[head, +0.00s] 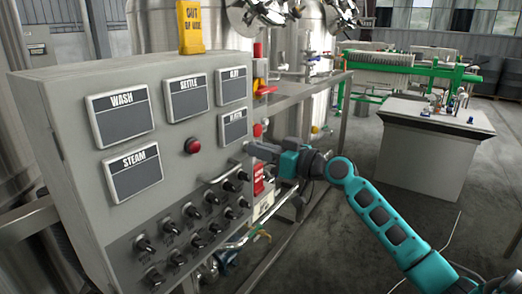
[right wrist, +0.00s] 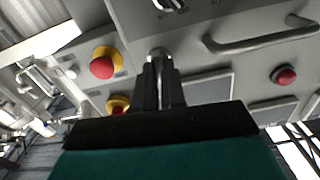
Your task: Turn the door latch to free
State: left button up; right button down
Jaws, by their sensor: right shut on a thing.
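The door latch (right wrist: 157,54) is a small metal piece on the grey control cabinet (head: 65,88), seen in the right wrist view between my fingertips. My right gripper (head: 251,151) reaches in from the right to the cabinet's right edge. In the right wrist view its two dark fingers (right wrist: 158,82) are shut on the latch. The fingers hide part of the latch, and its exact turn is hard to tell. In the head view the latch is hidden by the gripper. A bar handle (right wrist: 262,42) is on the cabinet door, apart from the fingers. My left gripper is out of view.
The cabinet front has label plates (head: 122,115), a red button (head: 193,145) and several black knobs (head: 192,211). Red-and-yellow buttons (right wrist: 103,62) are near the gripper. Pipes and rails stand right of the cabinet. A grey bench (head: 428,145) stands further right, with clear floor before it.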

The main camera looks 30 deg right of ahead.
pick_arm(q)
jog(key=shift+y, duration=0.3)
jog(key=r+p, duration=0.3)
jog(key=p, duration=0.1)
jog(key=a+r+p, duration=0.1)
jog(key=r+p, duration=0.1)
jog(key=p, duration=0.1)
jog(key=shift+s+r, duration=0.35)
pick_arm(e)
jog(key=m, duration=1.6)
jog(key=shift+d+f+m, duration=0.1)
jog(key=shift+d+m, duration=0.05)
jog(key=shift+m, duration=0.25)
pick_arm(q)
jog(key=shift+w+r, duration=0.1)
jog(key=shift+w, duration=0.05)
pick_arm(e)
jog(key=c, duration=1.2)
grip_release()
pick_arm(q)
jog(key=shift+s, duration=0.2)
